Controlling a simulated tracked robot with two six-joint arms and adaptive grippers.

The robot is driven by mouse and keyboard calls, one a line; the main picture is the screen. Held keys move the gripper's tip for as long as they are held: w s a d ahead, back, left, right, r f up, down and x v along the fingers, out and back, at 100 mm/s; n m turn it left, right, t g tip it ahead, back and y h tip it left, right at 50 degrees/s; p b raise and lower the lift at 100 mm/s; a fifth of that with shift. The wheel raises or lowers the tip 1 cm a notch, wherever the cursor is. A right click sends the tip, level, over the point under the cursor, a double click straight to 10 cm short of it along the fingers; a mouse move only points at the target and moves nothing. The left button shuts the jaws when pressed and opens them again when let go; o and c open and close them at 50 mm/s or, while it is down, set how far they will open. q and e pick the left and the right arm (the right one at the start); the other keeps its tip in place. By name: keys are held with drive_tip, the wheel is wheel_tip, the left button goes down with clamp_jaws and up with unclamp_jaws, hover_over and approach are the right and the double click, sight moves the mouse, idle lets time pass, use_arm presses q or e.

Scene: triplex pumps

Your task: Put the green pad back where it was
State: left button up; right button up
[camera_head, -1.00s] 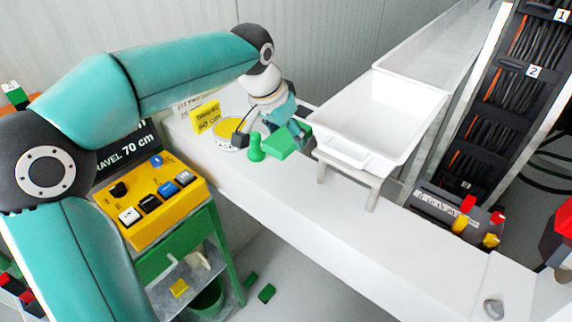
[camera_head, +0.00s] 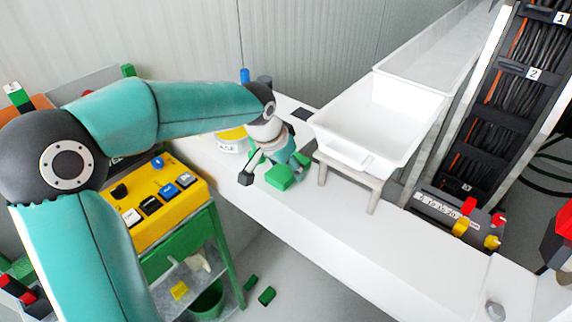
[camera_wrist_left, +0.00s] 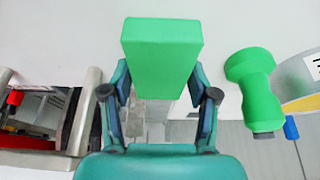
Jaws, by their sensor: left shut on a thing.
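The green pad (camera_head: 279,178) is a flat green block above or at the white bench top, near its front edge. My left gripper (camera_head: 272,168) is shut on it. In the left wrist view the pad (camera_wrist_left: 162,55) sits between the two fingertips of my left gripper (camera_wrist_left: 160,88), its broad face to the camera. Whether it touches the bench is hard to tell. A green pawn-shaped piece (camera_wrist_left: 254,90) stands to the right of the pad in the wrist view, apart from it. My right gripper is out of view.
A white tray (camera_head: 372,110) on a stand is right of my left gripper. A yellow-and-white round container (camera_head: 232,141) is behind it. A yellow switch box (camera_head: 158,205) stands left. The white bench (camera_head: 370,245) is clear toward the front right.

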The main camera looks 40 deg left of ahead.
use_arm(q)
drive_tip(key=o, duration=1.1)
drive_tip(key=v, duration=1.2)
